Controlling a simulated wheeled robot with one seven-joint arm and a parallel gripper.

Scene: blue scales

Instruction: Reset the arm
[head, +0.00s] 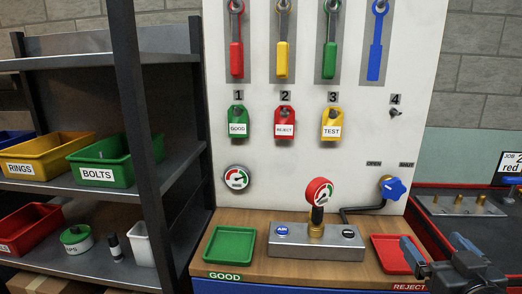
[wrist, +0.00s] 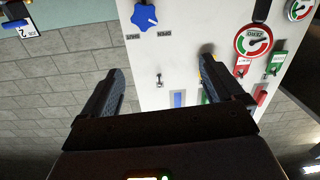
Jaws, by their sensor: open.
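My gripper (head: 437,246) is at the lower right in the head view, in front of the bench's right end. Its two dark fingers are spread apart. In the wrist view my gripper (wrist: 163,74) is also open, with nothing held between the fingers. The white panel (wrist: 185,60) stands beyond the fingers and appears upside down there. In the head view the gripper is by the red REJECT tray (head: 390,252) and partly covers it. I cannot tell whether it touches the tray.
A blue valve knob (head: 393,188) sits on the panel above the gripper. A gauge (head: 319,191) stands on a grey block (head: 300,245), left of the gripper, beside the green GOOD tray (head: 230,245). Hook 4 (head: 395,113) is bare. A shelf (head: 150,215) stands left.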

